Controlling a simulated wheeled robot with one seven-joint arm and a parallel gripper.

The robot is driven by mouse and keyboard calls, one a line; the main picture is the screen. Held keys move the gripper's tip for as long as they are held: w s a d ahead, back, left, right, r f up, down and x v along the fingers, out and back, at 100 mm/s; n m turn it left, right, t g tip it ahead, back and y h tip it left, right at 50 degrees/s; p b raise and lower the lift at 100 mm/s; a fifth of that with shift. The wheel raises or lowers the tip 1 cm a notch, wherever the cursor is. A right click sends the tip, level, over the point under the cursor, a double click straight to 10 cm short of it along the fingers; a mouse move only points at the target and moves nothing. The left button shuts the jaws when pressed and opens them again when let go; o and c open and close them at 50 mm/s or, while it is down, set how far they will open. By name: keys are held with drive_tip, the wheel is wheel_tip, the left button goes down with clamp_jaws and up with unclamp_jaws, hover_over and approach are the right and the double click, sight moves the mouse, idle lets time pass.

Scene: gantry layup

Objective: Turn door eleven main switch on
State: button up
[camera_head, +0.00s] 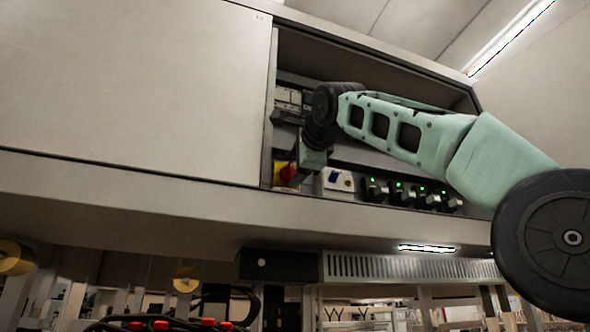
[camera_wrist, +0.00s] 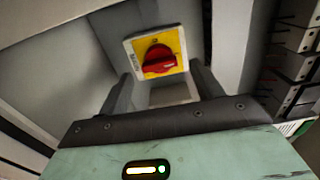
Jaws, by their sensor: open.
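The main switch is a red rotary knob on a yellow plate (camera_wrist: 158,56). In the wrist view it sits ahead of my gripper (camera_wrist: 163,84), whose two fingers are spread, one to each side, with nothing between them. The knob's grip lies roughly sideways in that view; small print on the plate is too small to read. In the head view the switch (camera_head: 288,172) shows at the lower left of the open cabinet bay, partly hidden by my gripper (camera_head: 300,172). I cannot tell whether the fingers touch it.
A large closed panel (camera_head: 130,85) borders the bay on the left.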

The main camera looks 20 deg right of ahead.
drive_tip(key=s+b, duration=0.4)
drive_tip(key=s, duration=1.1)
drive_tip(key=shift+s, duration=0.3)
